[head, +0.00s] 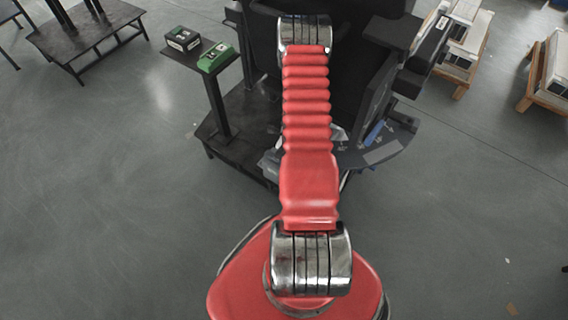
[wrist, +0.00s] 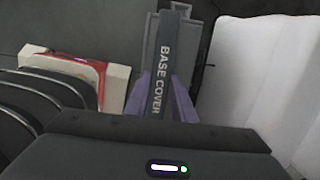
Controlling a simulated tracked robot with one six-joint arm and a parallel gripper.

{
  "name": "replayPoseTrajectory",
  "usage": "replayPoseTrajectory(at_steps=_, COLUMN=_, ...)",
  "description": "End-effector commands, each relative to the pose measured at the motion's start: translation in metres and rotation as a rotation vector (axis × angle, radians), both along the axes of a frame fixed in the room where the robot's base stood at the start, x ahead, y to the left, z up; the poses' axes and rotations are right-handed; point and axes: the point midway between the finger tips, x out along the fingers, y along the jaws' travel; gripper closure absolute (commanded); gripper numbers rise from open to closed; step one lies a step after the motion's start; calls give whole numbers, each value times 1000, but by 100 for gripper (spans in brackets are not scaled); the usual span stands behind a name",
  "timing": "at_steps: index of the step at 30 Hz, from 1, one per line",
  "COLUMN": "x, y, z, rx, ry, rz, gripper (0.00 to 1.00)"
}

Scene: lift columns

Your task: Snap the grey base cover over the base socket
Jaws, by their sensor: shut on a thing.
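The grey base cover (wrist: 166,60) stands upright in the middle of the wrist view, with "BASE COVER" written along its dark strip. My gripper (wrist: 164,100) is shut on it, with purple finger parts on both sides of its lower end. A lighter grey panel shows behind the strip; I cannot tell whether it is part of the cover. In the head view my red arm reaches to a dark structure, and the gripper and cover are hidden. I cannot make out the base socket in either view.
A small stand (head: 221,95) holds a black-and-green box (head: 182,39) and a green box (head: 216,57). A dark table (head: 85,35) is at the far left. Pale units on wooden pallets (head: 548,80) are at the right. A white padded surface (wrist: 260,80) is right of the cover. Open floor lies at left.

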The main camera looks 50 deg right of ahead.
Motion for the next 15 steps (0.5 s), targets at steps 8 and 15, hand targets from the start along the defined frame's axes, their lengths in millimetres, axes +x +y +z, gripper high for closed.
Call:
replayPoseTrajectory(at_steps=8, x=1, y=-17, z=0, rx=-3, ry=1, rz=-1, gripper=100)
replayPoseTrajectory(at_steps=15, x=3, y=-34, z=-1, rx=-3, ry=0, rz=-1, gripper=100)
